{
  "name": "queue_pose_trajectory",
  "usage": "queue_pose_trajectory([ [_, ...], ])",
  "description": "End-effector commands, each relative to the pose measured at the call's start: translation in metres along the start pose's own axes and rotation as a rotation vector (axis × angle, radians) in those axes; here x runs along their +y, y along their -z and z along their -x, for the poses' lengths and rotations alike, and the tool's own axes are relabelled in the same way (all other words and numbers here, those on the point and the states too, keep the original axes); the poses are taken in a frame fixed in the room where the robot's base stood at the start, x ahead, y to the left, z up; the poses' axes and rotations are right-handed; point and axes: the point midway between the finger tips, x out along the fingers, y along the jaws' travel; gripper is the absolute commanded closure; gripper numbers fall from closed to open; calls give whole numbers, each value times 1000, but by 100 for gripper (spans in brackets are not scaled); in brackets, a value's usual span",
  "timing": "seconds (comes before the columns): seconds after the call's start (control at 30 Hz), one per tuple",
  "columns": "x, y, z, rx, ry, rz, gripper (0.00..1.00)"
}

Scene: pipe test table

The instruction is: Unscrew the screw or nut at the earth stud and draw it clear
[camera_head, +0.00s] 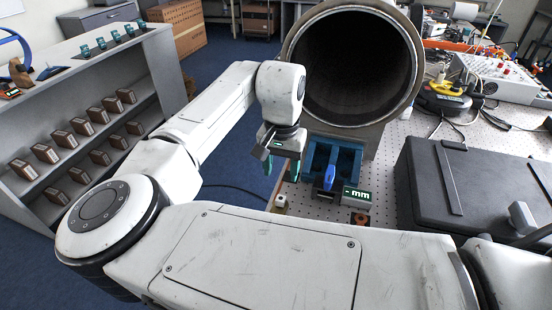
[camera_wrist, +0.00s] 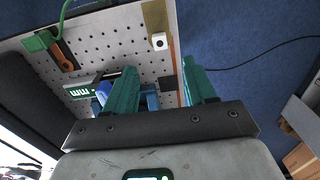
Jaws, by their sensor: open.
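My gripper (camera_head: 281,168) hangs beside the left edge of the perforated table, in front of the big pipe. Its two green fingers stand apart with nothing between them, as the wrist view also shows (camera_wrist: 162,84). A small white block with a dark spot (camera_wrist: 159,41) sits on a brass-coloured strip at the table edge, beyond the fingertips; it shows in the head view too (camera_head: 281,201). A green cable piece with an orange-brown part (camera_wrist: 64,52) lies farther left in the wrist view. I cannot tell which of these is the earth stud; no screw or nut is clear.
The large pipe (camera_head: 352,70) rests on a blue support (camera_head: 347,160). A gauge with a "mm" display (camera_head: 355,195) stands in front. A black case (camera_head: 480,190) fills the table's right side. A shelf of boxes (camera_head: 90,120) stands left; open floor lies between.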

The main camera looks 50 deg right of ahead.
Motion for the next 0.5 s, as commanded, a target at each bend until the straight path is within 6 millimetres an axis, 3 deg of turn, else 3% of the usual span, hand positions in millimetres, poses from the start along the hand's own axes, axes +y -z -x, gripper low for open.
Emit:
queue_pose_trajectory([
  [0.5, 1, 0, -81, -2, -1, 1, 45],
])
